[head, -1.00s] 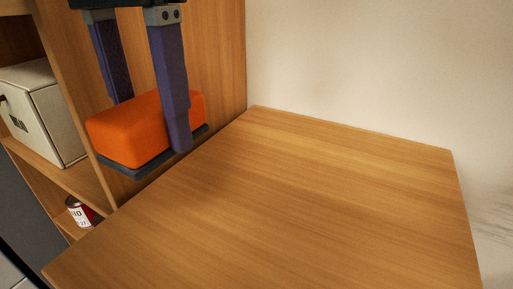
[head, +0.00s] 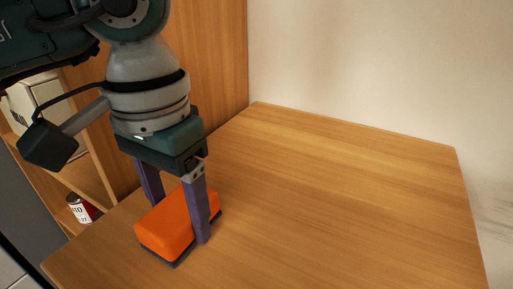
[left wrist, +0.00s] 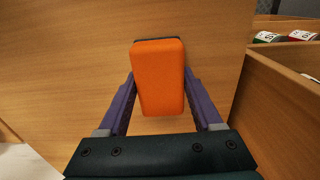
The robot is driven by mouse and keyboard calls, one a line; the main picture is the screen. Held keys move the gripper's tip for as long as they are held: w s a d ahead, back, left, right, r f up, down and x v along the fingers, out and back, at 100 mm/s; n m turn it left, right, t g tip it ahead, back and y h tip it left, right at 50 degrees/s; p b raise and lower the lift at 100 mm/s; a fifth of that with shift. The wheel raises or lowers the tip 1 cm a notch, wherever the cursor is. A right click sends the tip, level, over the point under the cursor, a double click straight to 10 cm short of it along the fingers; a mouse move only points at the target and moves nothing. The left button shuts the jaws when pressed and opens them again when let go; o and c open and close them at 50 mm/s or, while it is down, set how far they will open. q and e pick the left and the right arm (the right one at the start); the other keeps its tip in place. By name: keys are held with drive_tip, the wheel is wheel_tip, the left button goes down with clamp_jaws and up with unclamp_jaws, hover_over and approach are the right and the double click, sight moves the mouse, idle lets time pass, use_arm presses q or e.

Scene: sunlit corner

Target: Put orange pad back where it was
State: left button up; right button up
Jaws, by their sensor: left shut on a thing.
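The orange pad (head: 165,228), a block with a dark underside, is between the purple fingers of my left gripper (head: 181,220). The gripper points down and is shut on the pad's two sides. The pad is over the left part of the wooden table (head: 330,200), at or just above its surface; I cannot tell if it touches. In the left wrist view the pad (left wrist: 158,80) sits between both fingers, with a strip of its dark side showing at the far end. My right gripper is not in view.
A wooden shelf unit stands to the left, with a pale box (head: 38,95) and a red and white can (head: 80,208) on its shelves. A pale wall (head: 370,70) is behind the table. The table's middle and right are clear.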

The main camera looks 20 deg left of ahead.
sight(178, 206)
use_arm(q)
drive_tip(key=shift+f, duration=0.15)
drive_tip(key=o, duration=1.3)
drive_tip(key=shift+r, duration=0.3)
wheel_tip(178, 206, up, 12)
drive_tip(key=shift+f, duration=0.1)
